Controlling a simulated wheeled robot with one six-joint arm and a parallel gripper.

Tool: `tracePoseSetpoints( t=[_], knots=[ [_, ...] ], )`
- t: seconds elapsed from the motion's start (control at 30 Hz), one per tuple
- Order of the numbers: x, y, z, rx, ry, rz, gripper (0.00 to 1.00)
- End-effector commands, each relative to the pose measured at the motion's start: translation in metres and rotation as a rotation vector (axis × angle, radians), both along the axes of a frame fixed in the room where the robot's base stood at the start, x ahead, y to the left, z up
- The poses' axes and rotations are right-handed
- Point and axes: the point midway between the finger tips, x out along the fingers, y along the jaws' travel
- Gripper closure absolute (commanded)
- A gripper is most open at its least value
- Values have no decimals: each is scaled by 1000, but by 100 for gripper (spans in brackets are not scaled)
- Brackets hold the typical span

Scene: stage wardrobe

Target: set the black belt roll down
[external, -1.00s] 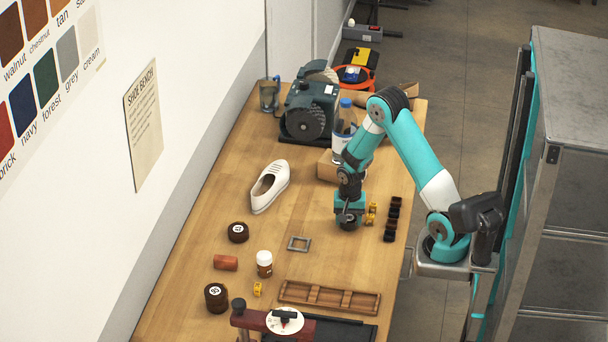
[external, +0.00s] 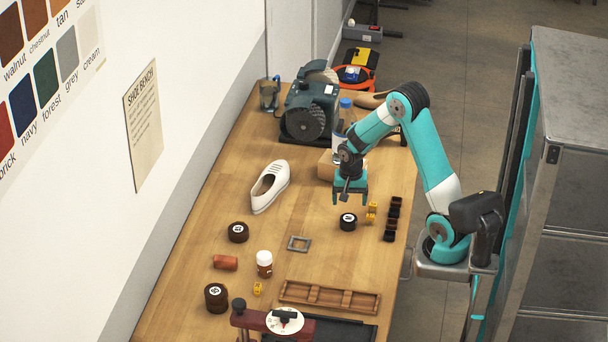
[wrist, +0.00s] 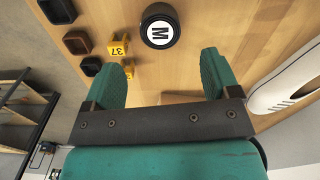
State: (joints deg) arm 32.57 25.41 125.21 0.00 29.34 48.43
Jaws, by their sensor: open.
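The black belt roll (external: 348,221) stands on the wooden bench, with a white label on top. My gripper (external: 350,197) is open and empty, a little above the roll. Its two teal fingers show spread apart in the wrist view (wrist: 168,72).
Yellow number tags (external: 371,212) and a row of small dark cups (external: 392,218) stand right of the roll. A white shoe (external: 270,187), a grey square frame (external: 299,244) and brown rolls (external: 238,232) lie leftward. A bottle (external: 341,138) and a machine (external: 309,112) stand behind.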

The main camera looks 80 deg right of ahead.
Motion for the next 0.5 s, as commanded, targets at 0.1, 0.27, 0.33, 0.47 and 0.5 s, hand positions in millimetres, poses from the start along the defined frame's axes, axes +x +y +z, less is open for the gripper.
tracePoseSetpoints(
  t=[0.1,0.27,0.33,0.47,0.5],
  knots=[
    [1,0,21,-2,-4,0,18],
    [0,0,36,-1,-1,0,18],
    [0,0,38,0,0,0,18],
    [4,12,44,5,-9,55,18],
    [7,26,50,11,-21,118,18]
  ],
)
